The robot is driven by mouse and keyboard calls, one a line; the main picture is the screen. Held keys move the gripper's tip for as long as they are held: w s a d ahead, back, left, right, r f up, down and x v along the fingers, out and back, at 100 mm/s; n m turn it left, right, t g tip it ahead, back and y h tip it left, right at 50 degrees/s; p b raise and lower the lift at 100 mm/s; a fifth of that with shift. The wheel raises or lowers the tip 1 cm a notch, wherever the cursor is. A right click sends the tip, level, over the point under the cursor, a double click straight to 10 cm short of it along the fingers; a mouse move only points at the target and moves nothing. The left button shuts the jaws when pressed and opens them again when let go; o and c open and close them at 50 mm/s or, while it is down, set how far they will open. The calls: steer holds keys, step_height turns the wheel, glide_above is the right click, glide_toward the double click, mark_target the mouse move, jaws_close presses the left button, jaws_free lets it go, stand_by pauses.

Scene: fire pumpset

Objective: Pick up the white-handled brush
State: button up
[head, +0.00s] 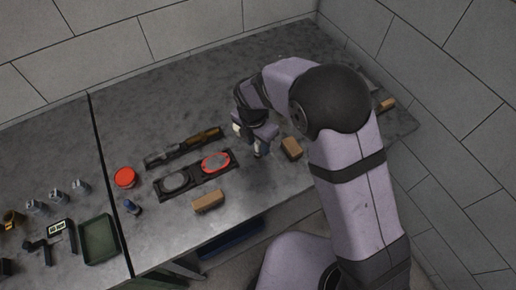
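My gripper (258,152) hangs low over the middle of the grey bench, just right of the dark tray with the red-rimmed oval. Its fingers are small and partly covered by its own body, so I cannot tell if they are open or shut. A small pale piece (237,129) shows at the left side of my wrist; I cannot tell if it is part of the brush or of my gripper. No white-handled brush can be clearly made out; my arm hides part of the bench.
The grey bench (130,110) holds a dark tray (207,181), a longer dark holder (165,158), a red round lid (124,178), brown blocks (209,201) (291,149) and a green tray (99,240). Small metal cylinders stand at left. The bench's back left is clear.

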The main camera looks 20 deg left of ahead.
mark_target(258, 142)
steer(key=shift+f, duration=0.1)
steer(key=shift+c, duration=0.2)
jaws_close()
step_height(258, 142, up, 10)
steer(key=b, duration=0.2)
steer(key=shift+b, duration=0.4)
steer(key=w+a+t+y+b, duration=0.1)
steer(key=w+a+y, duration=0.2)
steer(key=w+a, duration=0.3)
steer(key=shift+w+y, duration=0.4)
steer(key=shift+w, duration=0.45)
